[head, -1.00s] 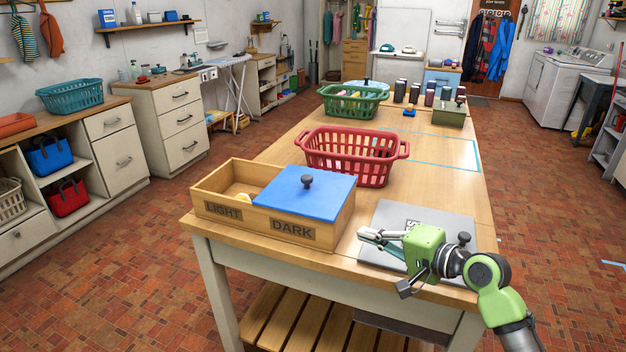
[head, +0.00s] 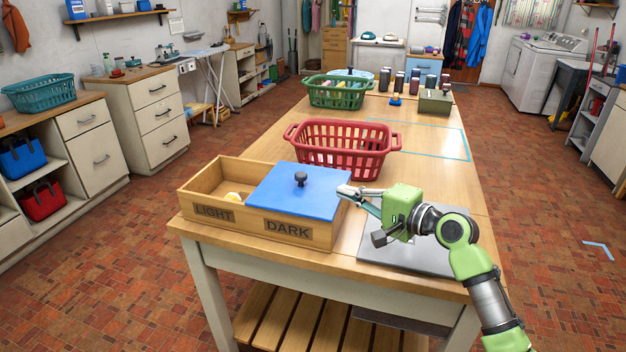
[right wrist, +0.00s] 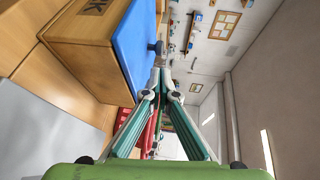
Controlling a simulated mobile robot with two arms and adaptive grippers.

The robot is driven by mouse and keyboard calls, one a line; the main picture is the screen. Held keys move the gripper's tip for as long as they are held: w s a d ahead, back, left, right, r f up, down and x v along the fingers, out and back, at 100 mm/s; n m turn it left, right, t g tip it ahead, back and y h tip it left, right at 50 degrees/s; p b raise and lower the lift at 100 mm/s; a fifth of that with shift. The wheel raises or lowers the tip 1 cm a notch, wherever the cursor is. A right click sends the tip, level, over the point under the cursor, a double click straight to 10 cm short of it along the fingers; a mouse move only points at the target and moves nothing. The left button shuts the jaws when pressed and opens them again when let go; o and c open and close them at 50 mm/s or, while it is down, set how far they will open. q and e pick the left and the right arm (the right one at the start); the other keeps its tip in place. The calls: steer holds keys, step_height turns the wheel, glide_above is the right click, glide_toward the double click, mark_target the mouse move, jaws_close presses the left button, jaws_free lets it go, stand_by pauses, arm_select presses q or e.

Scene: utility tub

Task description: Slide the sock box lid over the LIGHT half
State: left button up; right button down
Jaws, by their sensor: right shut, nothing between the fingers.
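The wooden sock box (head: 247,228) stands at the near left of the table, with its LIGHT half on the left and its DARK half on the right. The blue lid (head: 285,196) with a dark knob (head: 300,179) covers the DARK half. The LIGHT half is open, with something pale inside by the lid's edge. My right gripper (head: 345,190) is shut and empty at the lid's right edge; I cannot tell whether it touches. In the right wrist view the blue lid (right wrist: 132,40) lies left of the fingertips (right wrist: 160,62). My left gripper is not in view.
A red basket (head: 342,149) stands just behind the box, and a green basket (head: 337,92) farther back. A grey mat (head: 420,254) lies under my right arm. Several dark cans and a green box (head: 435,103) stand at the table's far end. The table's right side is mostly clear.

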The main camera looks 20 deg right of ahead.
mark_target(305, 178)
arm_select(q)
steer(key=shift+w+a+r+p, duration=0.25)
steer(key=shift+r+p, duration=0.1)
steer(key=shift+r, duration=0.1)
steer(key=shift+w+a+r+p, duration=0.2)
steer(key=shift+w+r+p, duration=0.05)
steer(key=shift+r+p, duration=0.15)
arm_select(e)
steer(key=x, duration=1.1)
steer(key=shift+w, duration=0.15)
